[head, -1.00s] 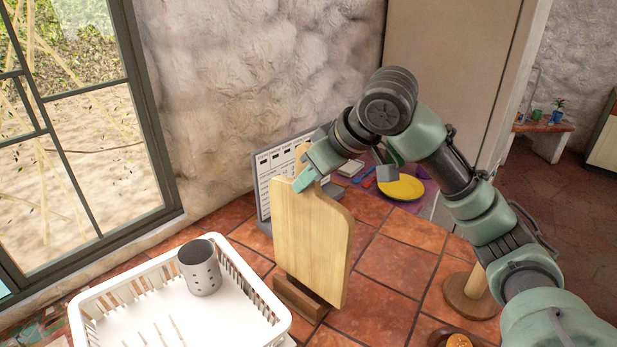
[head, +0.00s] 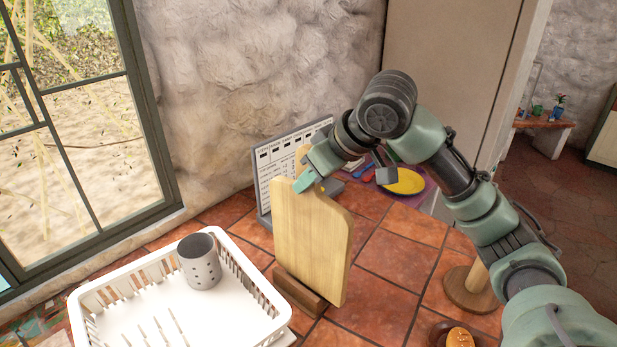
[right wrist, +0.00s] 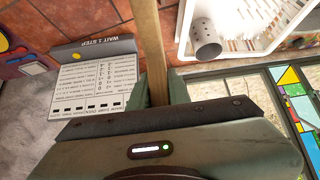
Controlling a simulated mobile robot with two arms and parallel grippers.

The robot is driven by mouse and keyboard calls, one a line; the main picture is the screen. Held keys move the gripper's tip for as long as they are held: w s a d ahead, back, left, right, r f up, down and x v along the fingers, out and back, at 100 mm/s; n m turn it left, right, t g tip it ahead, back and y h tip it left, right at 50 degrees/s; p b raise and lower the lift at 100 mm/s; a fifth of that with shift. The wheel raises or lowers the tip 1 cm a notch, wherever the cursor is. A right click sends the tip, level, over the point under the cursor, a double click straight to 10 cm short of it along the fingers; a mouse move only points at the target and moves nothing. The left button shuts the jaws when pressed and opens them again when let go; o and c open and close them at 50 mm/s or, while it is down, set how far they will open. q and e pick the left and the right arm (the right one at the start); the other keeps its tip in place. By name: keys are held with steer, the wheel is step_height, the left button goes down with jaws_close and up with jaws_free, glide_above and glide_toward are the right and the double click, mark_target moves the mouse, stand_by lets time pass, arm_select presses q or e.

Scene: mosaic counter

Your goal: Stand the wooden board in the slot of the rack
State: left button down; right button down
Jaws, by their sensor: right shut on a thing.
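The pale wooden board (head: 312,240) stands upright in the head view, its handle at the top. My right gripper (head: 306,178) is shut on the board near its handle; in the right wrist view the two fingers (right wrist: 160,92) close on either side of the board's edge (right wrist: 150,45). The dark brown wooden rack (head: 298,293) is on the tiled counter at the board's lower edge. The board hides the rack's far side and slot, so I cannot tell whether the edge is inside the slot. My left gripper is not in view.
A white dish basket (head: 262,292) with a grey perforated cup (head: 200,262) stands close on the left. Tiles between are clear.

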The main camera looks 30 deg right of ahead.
mark_target(308, 195)
steer(key=shift+f+b, duration=0.6)
steer(key=shift+f, duration=1.15)
stand_by(0.8)
steer(key=c, duration=1.2)
jaws_free()
steer(key=shift+c, duration=0.2)
steer(key=shift+f, duration=0.15)
steer(key=b+v, duration=0.1)
steer(key=v, duration=0.7)
